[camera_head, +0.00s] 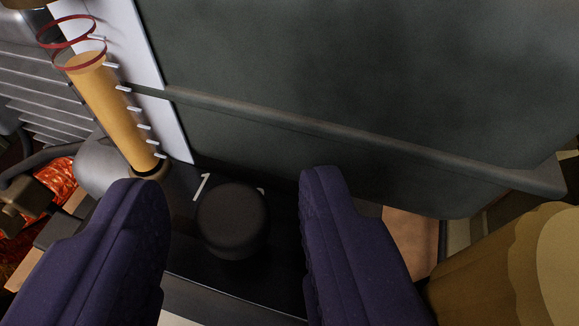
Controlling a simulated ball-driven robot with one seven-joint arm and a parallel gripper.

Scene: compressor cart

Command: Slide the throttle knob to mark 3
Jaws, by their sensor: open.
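The throttle knob (233,221) is a dark, round-topped knob on a black panel (262,275) in the head camera view. A white numeral 1 (202,187) shows on the panel at the knob's upper left. Part of another white mark shows just behind the knob's upper right, mostly hidden. Mark 3 cannot be made out. My gripper (235,208) is open, with one purple finger on each side of the knob. Gaps show between the knob and both fingers, and the gripper holds nothing.
A large dark grey panel with a ledge (350,135) stands behind the knob. A yellow sight tube (115,110) with red rings and white ticks rises at upper left. Grey finned metal (50,90) and an orange-red thing (50,205) are at left. A tan rounded object (500,265) is at lower right.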

